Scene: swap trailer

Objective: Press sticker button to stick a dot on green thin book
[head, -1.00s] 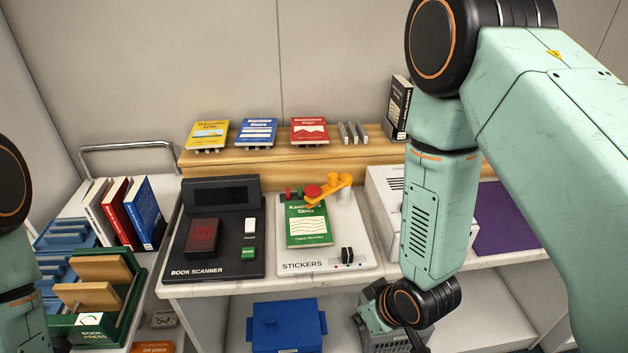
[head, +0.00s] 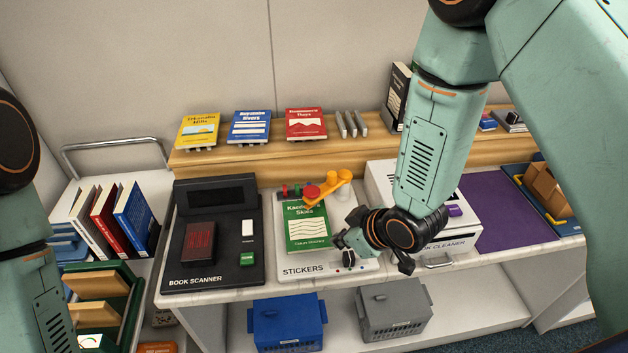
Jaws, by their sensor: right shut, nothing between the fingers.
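The green thin book (head: 307,228) lies flat, cover up, on the white sticker machine labelled STICKERS (head: 288,262). An orange arm (head: 331,184) with a red round part (head: 312,192) reaches over the book's top edge. My right gripper (head: 341,241) is shut and empty, just right of the book over the machine's front right part.
The book scanner (head: 215,275) stands left of the sticker machine, and the book cleaner (head: 462,241) stands right of it, partly behind my right arm. Books stand on a wooden ledge (head: 240,157) behind. Blue (head: 288,325) and grey (head: 394,312) crates sit below the counter.

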